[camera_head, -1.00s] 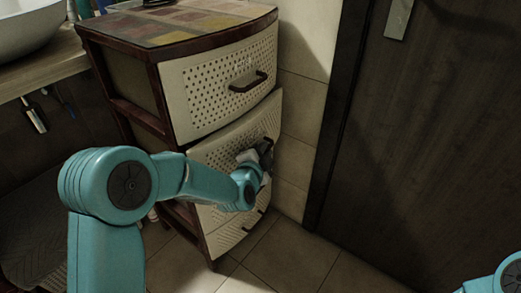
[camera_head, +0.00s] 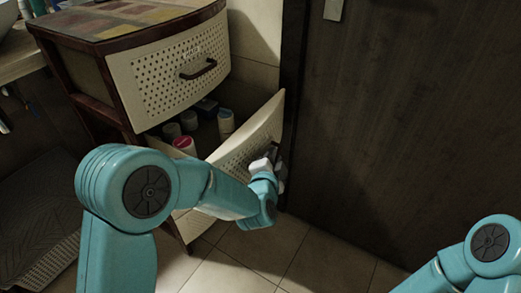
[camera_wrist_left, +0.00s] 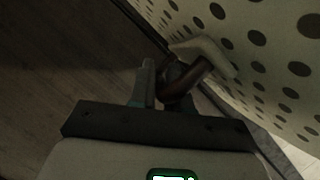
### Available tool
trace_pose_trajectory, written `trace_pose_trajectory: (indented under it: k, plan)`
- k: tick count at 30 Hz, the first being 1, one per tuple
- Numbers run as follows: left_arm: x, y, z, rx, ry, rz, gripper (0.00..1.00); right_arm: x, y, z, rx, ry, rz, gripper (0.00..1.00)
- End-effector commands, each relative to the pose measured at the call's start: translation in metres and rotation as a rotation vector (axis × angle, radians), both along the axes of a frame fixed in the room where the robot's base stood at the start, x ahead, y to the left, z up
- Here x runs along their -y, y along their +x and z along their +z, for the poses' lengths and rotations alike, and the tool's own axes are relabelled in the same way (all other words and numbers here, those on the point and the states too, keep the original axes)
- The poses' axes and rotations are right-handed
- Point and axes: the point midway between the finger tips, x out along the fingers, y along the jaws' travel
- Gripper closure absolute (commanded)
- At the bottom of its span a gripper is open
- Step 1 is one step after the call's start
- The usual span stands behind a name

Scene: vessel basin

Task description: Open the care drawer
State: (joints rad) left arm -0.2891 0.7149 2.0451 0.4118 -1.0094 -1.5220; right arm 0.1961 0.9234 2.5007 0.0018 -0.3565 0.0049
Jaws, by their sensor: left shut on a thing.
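The care drawer (camera_head: 262,125) is the middle drawer of a brown-framed cabinet. It has a cream front with round holes and stands pulled well out, with bottles and jars visible inside. My left gripper (camera_head: 272,160) is at its front, shut on the dark drawer handle. The left wrist view shows the brown handle (camera_wrist_left: 187,84) between the fingers, close to the perforated drawer front (camera_wrist_left: 262,50). My left forearm hides the lower part of the drawer. My right arm shows at the lower right, but its gripper is out of the picture.
The closed top drawer (camera_head: 170,75) with its dark handle is above. A dark door (camera_head: 400,120) is to the right. Tiled floor (camera_head: 255,255) lies free in front.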

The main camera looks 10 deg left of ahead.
Motion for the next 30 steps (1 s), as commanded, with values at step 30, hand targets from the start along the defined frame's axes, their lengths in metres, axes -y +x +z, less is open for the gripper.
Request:
trace_pose_trajectory:
  k: [30]
  plan:
    - [0.05, -0.019, -0.001, -0.002, 0.001, -0.001, 0.7, -0.002, -0.002, 0.009, -0.004, 0.002, 0.008, 1.0]
